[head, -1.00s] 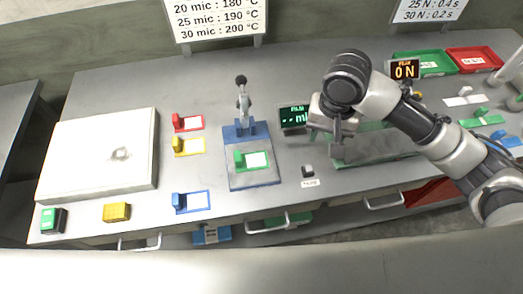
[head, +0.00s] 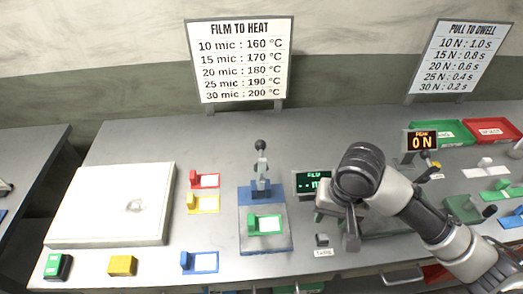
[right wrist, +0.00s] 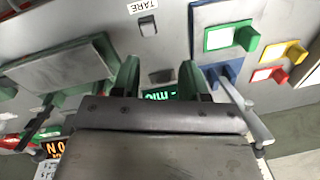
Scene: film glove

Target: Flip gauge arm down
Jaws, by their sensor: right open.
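The gauge arm (head: 262,168) is a grey lever with a black knob, standing upright at the back of a blue gauge base (head: 281,243). A green-framed film sample (head: 265,224) lies on that base, under no part of the arm. The lever also shows in the right wrist view (right wrist: 240,105), right of my fingers. My right gripper (head: 350,232) hangs right of the gauge, beside the green-lit film display (head: 312,178), and touches neither visibly. In the right wrist view my gripper (right wrist: 160,78) is open with nothing between its fingers. My left gripper is out of view.
Red (head: 205,180), yellow (head: 204,204) and blue (head: 200,262) framed samples lie left of the gauge. A white slab (head: 110,205) covers the far left. A small tare button (head: 322,240) sits at the front. Green and red trays (head: 490,131) stand at the back right.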

